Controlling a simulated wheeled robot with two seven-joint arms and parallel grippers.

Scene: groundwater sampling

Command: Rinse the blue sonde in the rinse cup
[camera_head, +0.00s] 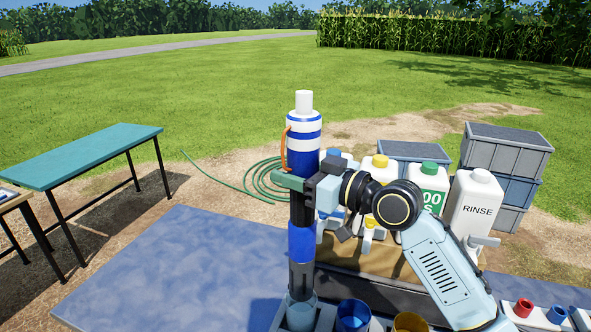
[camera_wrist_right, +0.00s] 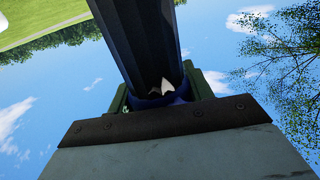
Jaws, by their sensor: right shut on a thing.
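The blue sonde (camera_head: 302,243) is a tall upright tube with blue and white bands, a white top and a dark lower section. My right gripper (camera_head: 294,184) is shut around it below the banded upper part. In the right wrist view, the sonde's dark shaft (camera_wrist_right: 140,40) rises between the green fingers (camera_wrist_right: 160,98). The sonde's lower end meets a pale, see-through cup (camera_head: 300,316) at the bottom of the head view. The tip appears to be inside the cup's rim, but how deep is hard to tell. My left gripper is out of view.
A blue cup (camera_head: 353,316) and a yellow cup (camera_head: 410,322) stand right of the pale cup. Behind my right arm are several jugs, including one marked RINSE (camera_head: 474,208), and stacked grey crates (camera_head: 507,150). A teal table (camera_head: 90,155) stands left, apart.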

